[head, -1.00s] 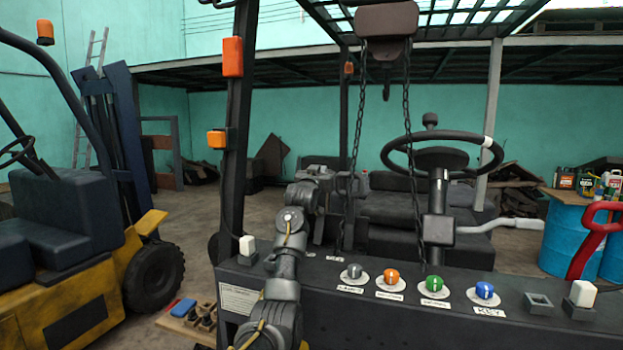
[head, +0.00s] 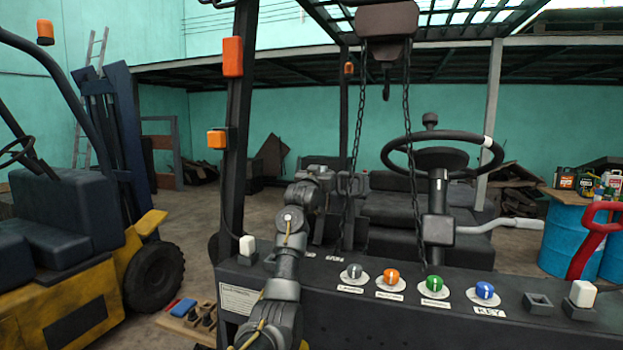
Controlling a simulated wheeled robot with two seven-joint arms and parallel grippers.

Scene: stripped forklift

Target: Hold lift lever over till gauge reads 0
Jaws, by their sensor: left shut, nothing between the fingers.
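My left arm rises from the bottom of the head view, in front of the forklift's dark dashboard (head: 400,312). My left gripper (head: 348,186) is at the end of this arm, dark and small, close to the hanging chains and in front of the seat. It is shut and empty. Two small labels (head: 335,258) lie on the dashboard just right of my forearm. I cannot make out the lift lever; it may be hidden behind my arm or blend with the dark parts there. No gauge reading can be seen. My right gripper is not in view.
Grey, orange, green and blue knobs (head: 434,285) line the dashboard, with white-topped switches (head: 582,293) at both ends. A steering wheel (head: 441,152) stands behind. A chain hoist (head: 387,19) hangs overhead, its chains (head: 406,120) near my gripper. A post (head: 237,130) rises at left.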

